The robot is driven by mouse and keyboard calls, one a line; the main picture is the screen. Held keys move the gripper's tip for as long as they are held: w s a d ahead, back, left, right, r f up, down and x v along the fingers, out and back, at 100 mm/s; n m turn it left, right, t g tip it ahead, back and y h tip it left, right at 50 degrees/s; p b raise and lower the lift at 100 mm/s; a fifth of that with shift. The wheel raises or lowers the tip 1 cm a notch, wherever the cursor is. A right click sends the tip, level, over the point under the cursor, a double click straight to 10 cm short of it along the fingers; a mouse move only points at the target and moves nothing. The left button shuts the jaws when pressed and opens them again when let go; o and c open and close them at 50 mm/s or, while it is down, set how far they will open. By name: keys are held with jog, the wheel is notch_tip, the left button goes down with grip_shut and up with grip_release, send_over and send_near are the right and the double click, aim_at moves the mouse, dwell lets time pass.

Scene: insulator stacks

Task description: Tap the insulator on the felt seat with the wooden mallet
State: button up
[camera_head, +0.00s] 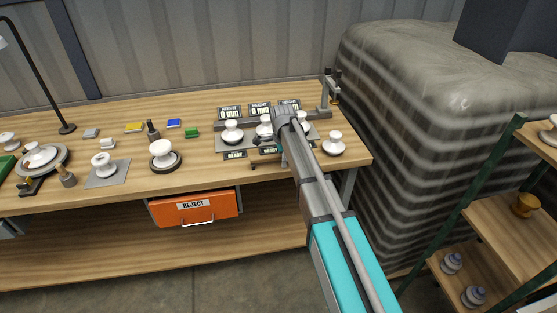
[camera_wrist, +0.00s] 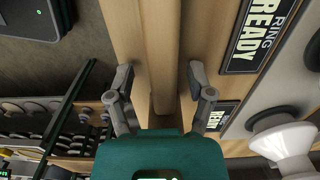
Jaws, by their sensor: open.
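In the head view my arm reaches in from the lower right and hides part of the gauge station. A white insulator (camera_head: 104,160) stands on a flat grey square pad (camera_head: 92,181). Another white insulator (camera_head: 164,150) stands on a dark round base (camera_head: 153,166). I cannot tell for sure which is the felt seat. A white insulator (camera_wrist: 285,140) is right of my gripper in the wrist view.
The gauge station shows 0 mm displays (camera_head: 230,113) and READY labels (camera_head: 235,155). A white insulator (camera_head: 333,140) stands near the bench's right end. An orange REJECT drawer (camera_head: 194,208) hangs below. A wrapped stack (camera_head: 420,110) and a shelf stand to the right.

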dwell(0.5)
grip_shut()
